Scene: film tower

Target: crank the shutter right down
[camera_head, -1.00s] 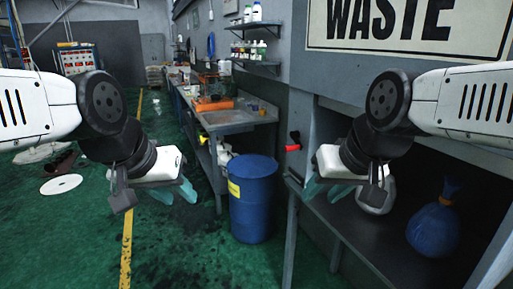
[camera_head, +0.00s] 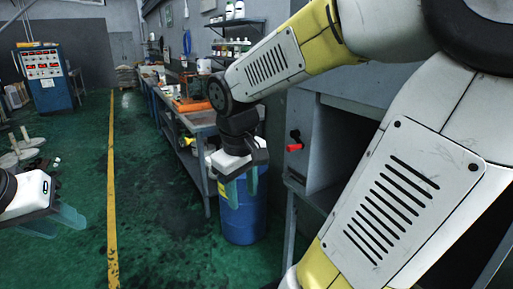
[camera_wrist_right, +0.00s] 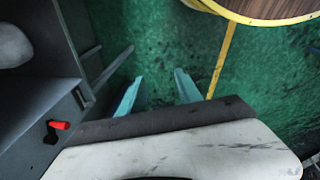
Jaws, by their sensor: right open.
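The crank's red handle (camera_head: 294,147) sticks out on a black arm from the grey cabinet's front post, left of its opening. The red handle (camera_wrist_right: 60,125) also shows in the right wrist view, at lower left. The cabinet opening (camera_head: 335,150) looks open where I see it; my right arm hides most of it, and I cannot make out the shutter. My right gripper (camera_head: 240,190) is open and empty, pointing down in front of a blue drum, left of the crank and apart from it. My left gripper (camera_head: 55,222) is at the far left, apparently open and empty, far from the crank.
The blue drum (camera_head: 240,222) stands behind my right gripper, beside a workbench (camera_head: 205,120). A round wooden top with a yellow rim (camera_wrist_right: 270,8) shows in the right wrist view. The green floor by the yellow line (camera_head: 112,190) is clear.

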